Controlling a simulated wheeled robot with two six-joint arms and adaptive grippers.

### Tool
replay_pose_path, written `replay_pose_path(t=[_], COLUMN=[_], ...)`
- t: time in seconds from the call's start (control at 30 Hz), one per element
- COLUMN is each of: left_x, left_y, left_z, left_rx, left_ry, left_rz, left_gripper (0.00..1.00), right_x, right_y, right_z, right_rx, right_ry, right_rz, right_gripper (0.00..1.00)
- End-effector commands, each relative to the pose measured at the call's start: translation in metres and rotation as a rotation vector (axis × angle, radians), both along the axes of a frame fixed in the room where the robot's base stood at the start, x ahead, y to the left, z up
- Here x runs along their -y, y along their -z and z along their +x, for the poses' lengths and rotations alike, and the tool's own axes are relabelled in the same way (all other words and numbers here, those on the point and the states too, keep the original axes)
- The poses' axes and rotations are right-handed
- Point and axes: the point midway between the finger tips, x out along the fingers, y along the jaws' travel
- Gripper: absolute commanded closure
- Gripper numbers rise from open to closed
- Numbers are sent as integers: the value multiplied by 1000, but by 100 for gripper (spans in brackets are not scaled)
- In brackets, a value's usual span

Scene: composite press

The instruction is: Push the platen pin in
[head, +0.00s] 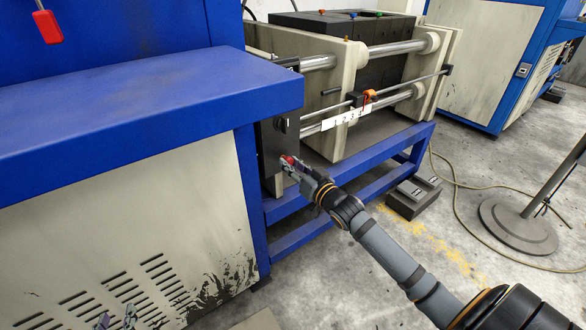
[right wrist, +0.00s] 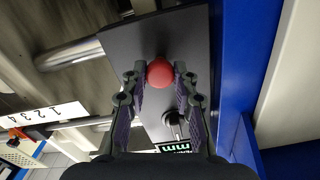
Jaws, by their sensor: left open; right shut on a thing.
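The platen pin shows as a round red knob (right wrist: 159,72) on a dark panel in the right wrist view. In the head view the red knob (head: 287,160) is small and partly covered by my gripper. My right gripper (right wrist: 158,80) has one finger on each side of the knob and is shut on it. It also shows in the head view (head: 289,166), in front of the dark panel (head: 268,150). How far the pin stands out from the panel is hard to tell. My left gripper (head: 118,318) is open and empty, at the bottom edge of the head view.
A black rotary switch (right wrist: 175,122) sits on the panel beside the knob. A numbered white scale (head: 346,116) and an orange-topped slider (head: 368,96) are on the press rods. A blue cabinet ledge (head: 130,110) juts out at left. Grey pedals (head: 414,194) lie on the floor.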

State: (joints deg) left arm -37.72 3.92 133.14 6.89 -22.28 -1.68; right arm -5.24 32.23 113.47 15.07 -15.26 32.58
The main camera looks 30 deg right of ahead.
Motion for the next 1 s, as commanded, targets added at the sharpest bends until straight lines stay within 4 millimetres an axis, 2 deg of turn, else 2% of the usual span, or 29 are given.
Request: replay_pose_path(t=[0.37,0.4,0.53,0.83,1.0], left_x=[0,0,0,0,0], left_y=[-5,-5,-5,-4,-4], left_z=[2,2,2,2,2], left_rx=[21,20,20,18,18], left_ry=[-1,-1,0,-1,-1], left_rz=[1,1,1,1,1], left_gripper=[59,59,59,59,59], right_x=[0,0,0,0,0], right_y=[1,1,1,-1,-24], right_z=[0,0,0,0,0], right_rx=[-3,-3,-2,-1,2], right_ry=[0,0,0,0,-2], right_rz=[1,1,1,0,-5], right_gripper=[100,66,49,48,48])
